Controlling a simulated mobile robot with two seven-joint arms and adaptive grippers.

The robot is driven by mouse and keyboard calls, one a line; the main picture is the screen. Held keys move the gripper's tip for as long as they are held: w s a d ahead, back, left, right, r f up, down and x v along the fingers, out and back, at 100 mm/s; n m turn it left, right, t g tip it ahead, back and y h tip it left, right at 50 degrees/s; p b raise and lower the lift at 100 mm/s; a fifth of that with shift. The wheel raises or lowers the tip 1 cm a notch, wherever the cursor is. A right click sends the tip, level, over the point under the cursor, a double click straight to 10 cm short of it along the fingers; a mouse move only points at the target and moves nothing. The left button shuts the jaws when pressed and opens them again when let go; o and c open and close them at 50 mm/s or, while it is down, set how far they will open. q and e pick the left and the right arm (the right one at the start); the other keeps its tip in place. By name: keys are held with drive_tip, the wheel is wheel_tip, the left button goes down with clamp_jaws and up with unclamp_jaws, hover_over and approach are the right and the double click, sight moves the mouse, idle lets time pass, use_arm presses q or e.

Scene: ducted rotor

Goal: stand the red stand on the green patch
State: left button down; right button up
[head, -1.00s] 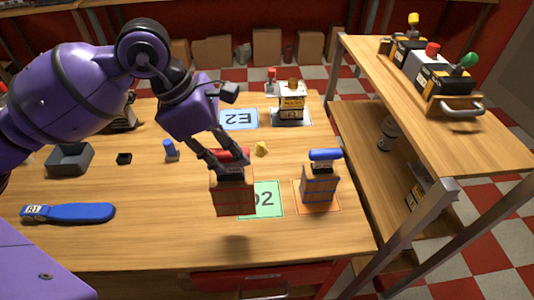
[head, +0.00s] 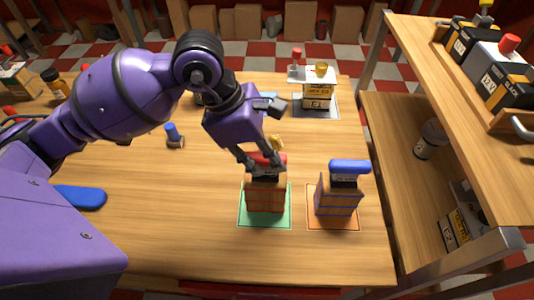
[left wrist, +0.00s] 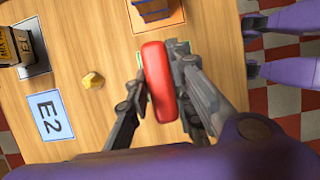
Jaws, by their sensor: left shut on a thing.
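The red stand (head: 265,196) is a block with dark bands, a label and a red bar handle on top. My left gripper (head: 264,165) is shut on it near the handle, coming from above. The stand is upright over the green patch (head: 284,219), whose edges show around it. I cannot tell whether its base touches the patch. In the left wrist view the red handle (left wrist: 158,82) lies between the fingers, and hides most of the stand.
A blue-handled stand (head: 337,195) is close on the right, on an orange patch (head: 350,221). A yellow lump (head: 276,143) lies just behind the red stand. A labelled block (head: 318,94) stands at the back. A wooden shelf (head: 440,80) rises on the right. The table front is clear.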

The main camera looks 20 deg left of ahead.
use_arm(q)
drive_tip(key=shift+f, duration=0.7)
drive_tip(key=shift+a, duration=0.2)
drive_tip(key=shift+s+d+r, duration=0.1)
drive_tip(key=shift+r, duration=0.1)
drive_tip(key=shift+f, duration=0.15)
drive_tip(key=c, duration=1.9)
unclamp_jaws()
drive_tip(key=shift+f, duration=0.1)
drive_tip(key=shift+c, duration=0.2)
drive_tip(key=o, duration=0.4)
